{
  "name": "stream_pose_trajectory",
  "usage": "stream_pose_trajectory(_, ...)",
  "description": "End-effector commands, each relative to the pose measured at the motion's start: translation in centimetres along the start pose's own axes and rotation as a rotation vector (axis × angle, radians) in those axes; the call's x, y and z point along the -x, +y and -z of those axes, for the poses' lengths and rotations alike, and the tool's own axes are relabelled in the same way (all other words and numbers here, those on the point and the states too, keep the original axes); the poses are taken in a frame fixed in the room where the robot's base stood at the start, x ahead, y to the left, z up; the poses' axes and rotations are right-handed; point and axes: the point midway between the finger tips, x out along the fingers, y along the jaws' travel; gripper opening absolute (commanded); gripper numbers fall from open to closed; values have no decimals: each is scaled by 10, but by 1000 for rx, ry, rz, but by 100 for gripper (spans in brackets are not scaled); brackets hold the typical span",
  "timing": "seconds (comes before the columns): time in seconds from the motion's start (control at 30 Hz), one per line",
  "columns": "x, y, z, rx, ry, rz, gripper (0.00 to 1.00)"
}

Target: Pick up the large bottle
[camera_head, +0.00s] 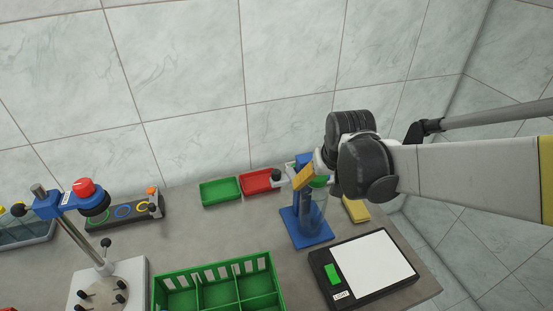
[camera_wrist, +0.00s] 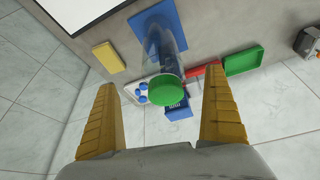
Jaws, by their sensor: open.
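The large bottle is clear with a green cap (camera_wrist: 166,92) and stands on a blue base plate (camera_head: 303,238). Its clear body (camera_head: 318,212) shows below my gripper in the head view, partly hidden near the top. In the wrist view its body (camera_wrist: 170,62) lies between my gripper's (camera_wrist: 160,85) two yellow fingers, with visible room on both sides. My gripper is open and empty. In the head view one yellow finger (camera_head: 304,177) shows beside the bottle's cap; the other is hidden.
A black scale with a white plate (camera_head: 372,264) lies right of the bottle. A yellow block (camera_head: 356,211), red tray (camera_head: 258,181) and green tray (camera_head: 220,191) are near the wall. A green crate (camera_head: 218,266) stands in front. A white tray with blue caps (camera_wrist: 142,94) is close behind the bottle.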

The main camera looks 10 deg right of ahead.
Motion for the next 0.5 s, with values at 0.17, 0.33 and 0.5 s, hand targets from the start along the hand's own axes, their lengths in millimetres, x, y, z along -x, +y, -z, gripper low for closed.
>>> stream_pose_trajectory(0.17, -24, 0, 2, -2, -9, -1, 100)
stream_pose_trajectory(0.33, -53, 0, 2, -2, -8, -1, 100)
stream_pose_trajectory(0.5, -65, 0, 2, -2, -8, -1, 100)
